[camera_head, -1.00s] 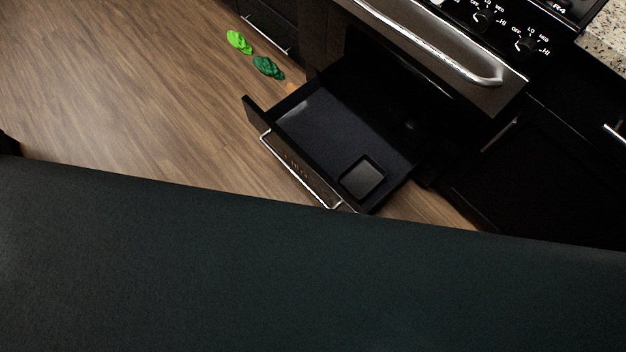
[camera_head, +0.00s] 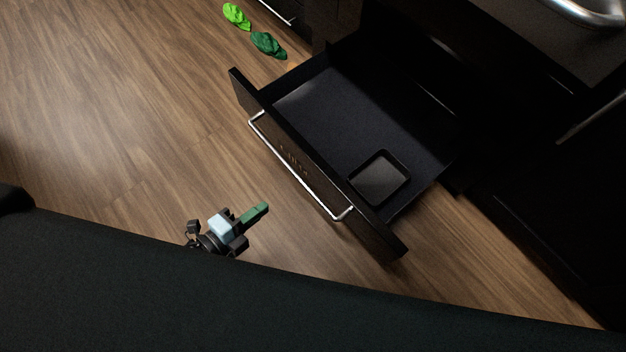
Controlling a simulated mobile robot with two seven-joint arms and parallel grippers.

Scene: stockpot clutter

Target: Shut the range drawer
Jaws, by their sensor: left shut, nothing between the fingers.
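The range drawer (camera_head: 345,120) is pulled out from under the range, with its dark front panel (camera_head: 300,165) facing the lower left. A silver bar handle (camera_head: 294,171) runs along that front. A dark square tray-like item (camera_head: 379,178) lies inside the drawer near its front right corner. My left gripper (camera_head: 262,209) is shut and empty. It shows below and left of the handle, apart from the drawer, with its green-tipped fingers pointing toward the drawer front. My right gripper is not in view.
A bright green leafy item (camera_head: 236,16) and a dark green one (camera_head: 268,45) lie on the wood floor (camera_head: 120,110) left of the drawer. The range's oven handle (camera_head: 585,14) is at the top right. Floor in front of the drawer is clear.

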